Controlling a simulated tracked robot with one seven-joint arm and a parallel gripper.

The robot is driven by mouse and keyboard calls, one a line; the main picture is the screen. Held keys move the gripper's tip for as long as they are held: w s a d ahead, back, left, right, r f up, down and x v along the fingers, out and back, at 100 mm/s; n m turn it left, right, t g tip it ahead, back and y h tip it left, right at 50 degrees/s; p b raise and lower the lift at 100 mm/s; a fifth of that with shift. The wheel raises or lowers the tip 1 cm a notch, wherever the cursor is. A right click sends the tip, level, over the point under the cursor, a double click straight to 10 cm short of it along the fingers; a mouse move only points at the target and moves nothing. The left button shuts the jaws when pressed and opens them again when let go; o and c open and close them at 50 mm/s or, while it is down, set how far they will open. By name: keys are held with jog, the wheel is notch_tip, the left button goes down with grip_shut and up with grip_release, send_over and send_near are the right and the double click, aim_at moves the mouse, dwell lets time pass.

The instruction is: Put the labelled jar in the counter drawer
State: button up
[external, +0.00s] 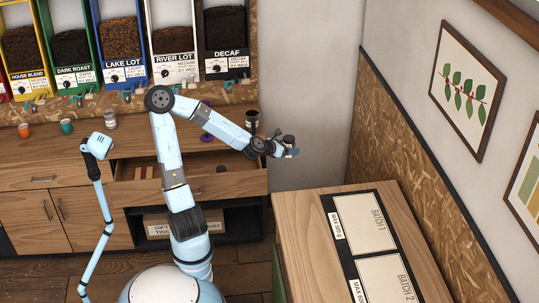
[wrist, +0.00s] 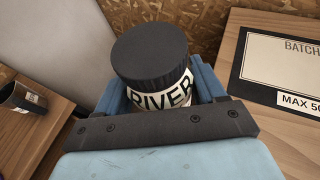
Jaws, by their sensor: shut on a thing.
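The labelled jar (wrist: 155,62) has a dark ribbed lid and a white label with the letters RIVER. My gripper (external: 291,152) is shut on it, with blue fingers on both sides of the jar in the wrist view. In the external view the jar (external: 288,140) is small and partly hidden, held up in the air to the right of the counter. The counter drawer (external: 190,188) is pulled open below the counter top, left of my gripper. My arm crosses in front of it and hides part of its inside.
A dark labelled canister (external: 252,121) stands at the counter's right end. Small cups (external: 66,126) stand on the counter's left. Inside the drawer are reddish boxes (external: 143,172) and a dark round item (external: 222,169). A wooden table (external: 300,215) with a batch board (external: 375,235) is at right.

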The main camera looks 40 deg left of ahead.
jog(key=s+d+m+g+h, duration=0.4)
jog(key=s+d+m, duration=0.15)
jog(key=d, duration=0.85)
jog(key=s+d+m+g+h, duration=0.35)
jog(key=s+d+h, duration=0.2)
jog(key=d, duration=0.75)
jog(key=s+d+m+g+y, duration=0.1)
jog(key=s+d+m+g, duration=0.5)
jog(key=s+d, duration=0.5)
jog(key=s+d+m+g+y, duration=0.1)
jog(key=s+d+m+g, duration=0.55)
jog(key=s, duration=0.85)
send_over(363, 281)
jog(key=a, duration=0.1)
jog(key=shift+n, duration=0.25)
jog(key=f, duration=1.3)
jog(key=shift+s+a+f, duration=0.1)
jog(key=shift+s, duration=0.25)
jog(key=shift+w+d+f, duration=0.25)
jog(key=shift+d+f, duration=0.1)
jog(key=shift+f, duration=0.2)
jog(key=shift+w+d+f, duration=0.1)
jog(key=shift+d+f, duration=0.05)
jog(key=shift+f, duration=1.6)
